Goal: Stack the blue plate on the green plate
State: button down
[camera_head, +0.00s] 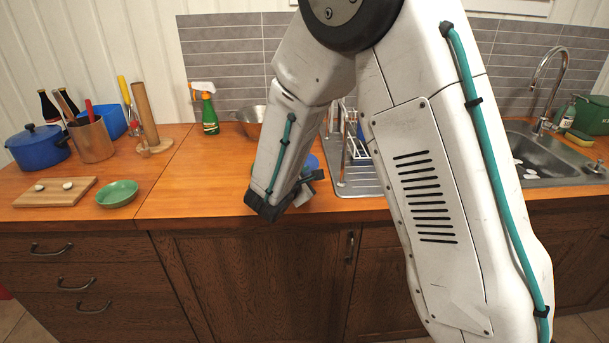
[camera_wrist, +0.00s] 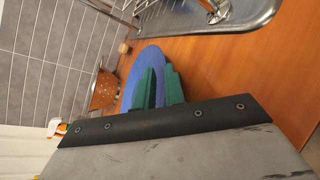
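The blue plate (camera_wrist: 134,82) shows as a blue oval behind and between the green fingers of my gripper (camera_wrist: 160,88) in the wrist view. The fingers stand close together with a narrow gap, and the plate's rim appears to sit between them. In the head view my gripper (camera_head: 309,180) is over the counter near the front edge, and a small part of the blue plate (camera_head: 313,161) shows behind it. I cannot tell whether the plate touches the counter. The green plate (camera_head: 118,193) lies flat and empty on the counter at the left.
A blue pot (camera_head: 38,147), a utensil holder (camera_head: 92,140) and a wooden stand (camera_head: 146,120) are behind. The dish rack (camera_head: 357,178) is right of my gripper. Counter between the plates is clear.

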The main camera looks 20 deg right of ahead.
jog(key=shift+f, duration=0.1)
jog(key=shift+w+a, duration=0.2)
jog(key=shift+w, duration=0.2)
jog(key=shift+w+a, duration=0.4)
jog(key=shift+a, duration=0.05)
jog(key=c, duration=1.4)
grip_release()
jog(key=shift+d, duration=0.2)
jog(key=v, duration=0.7)
jog(key=shift+s+a, duration=0.25)
jog(key=shift+s, duration=0.1)
